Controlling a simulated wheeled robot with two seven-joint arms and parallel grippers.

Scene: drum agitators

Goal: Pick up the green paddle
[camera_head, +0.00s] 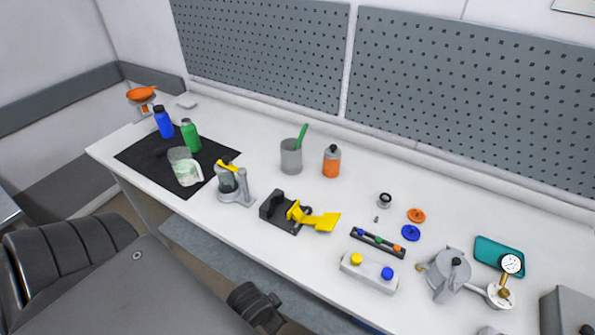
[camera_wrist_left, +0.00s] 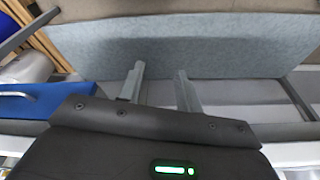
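The green paddle (camera_head: 301,136) stands tilted in a grey cup (camera_head: 291,158) near the middle of the white bench. Its upper end sticks out above the rim and leans right. Its lower end is hidden inside the cup. My left gripper (camera_wrist_left: 160,72) shows in the left wrist view with its two fingers apart and nothing between them. It points toward the floor area and the grey-blue shelf, away from the paddle. The paddle is not in the left wrist view. My right gripper is not in view.
An orange bottle (camera_head: 331,163) stands right of the cup. The yellow-handled black device (camera_head: 283,212) and grey stand (camera_head: 236,187) are in front. Blue (camera_head: 163,122) and green (camera_head: 190,135) bottles stand on a black mat (camera_head: 205,177). Pegboards (camera_head: 265,50) rise behind.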

